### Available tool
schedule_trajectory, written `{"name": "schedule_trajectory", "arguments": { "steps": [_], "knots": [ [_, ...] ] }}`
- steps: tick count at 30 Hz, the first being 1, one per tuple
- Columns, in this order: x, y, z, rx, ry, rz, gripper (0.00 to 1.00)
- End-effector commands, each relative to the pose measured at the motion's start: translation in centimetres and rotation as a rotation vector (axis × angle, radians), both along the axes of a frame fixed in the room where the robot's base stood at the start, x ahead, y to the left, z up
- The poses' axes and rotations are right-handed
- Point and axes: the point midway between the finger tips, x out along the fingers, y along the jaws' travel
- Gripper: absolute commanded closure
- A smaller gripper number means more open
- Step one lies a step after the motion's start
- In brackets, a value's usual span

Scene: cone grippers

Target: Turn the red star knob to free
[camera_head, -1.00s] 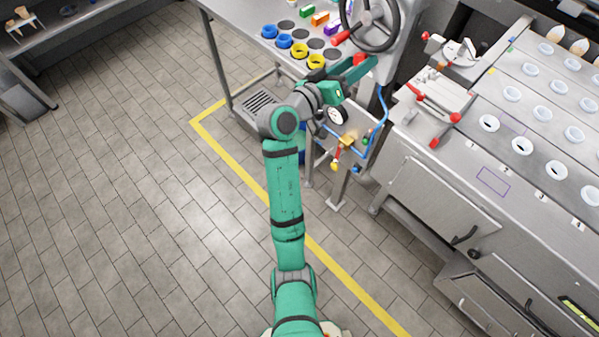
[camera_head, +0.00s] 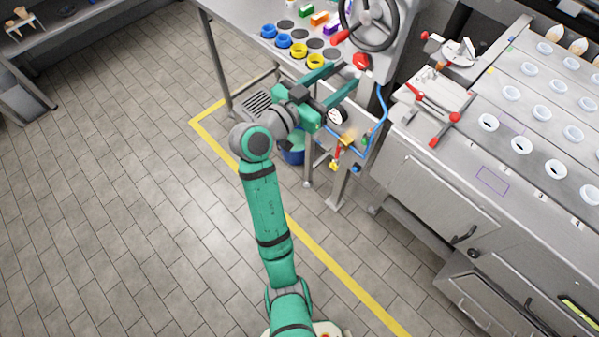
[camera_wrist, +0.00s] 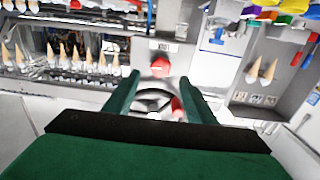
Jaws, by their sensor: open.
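The red star knob (camera_head: 361,62) sits on the grey machine's front, just below the handwheel in the head view. In the wrist view the knob (camera_wrist: 160,67) appears between my two fingertips, below a small label plate (camera_wrist: 163,46) whose text I cannot read. My gripper (camera_head: 341,77) is open and empty, with its green fingers spread. It is to the left of the knob in the head view and apart from it. In the wrist view the gripper (camera_wrist: 160,78) points toward the knob, and nothing is between the fingers.
The black handwheel (camera_head: 372,22) with a red handle (camera_head: 340,38) is close to the knob. A gauge (camera_head: 337,116), a blue hose (camera_head: 382,105) and valves are below. A steel table (camera_head: 240,18) holds blue and yellow rings.

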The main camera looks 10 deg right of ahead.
Motion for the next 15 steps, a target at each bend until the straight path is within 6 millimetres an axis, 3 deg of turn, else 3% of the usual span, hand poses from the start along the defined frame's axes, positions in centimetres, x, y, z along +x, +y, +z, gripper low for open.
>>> {"name": "schedule_trajectory", "arguments": {
  "steps": [6, 15],
  "knots": [
    [-2.3, 3.2, 0.0, -0.001, 0.001, 0.006, 0.49],
    [-2.8, 4.0, -5.2, -0.050, 0.102, 0.132, 0.49]
  ]
}}
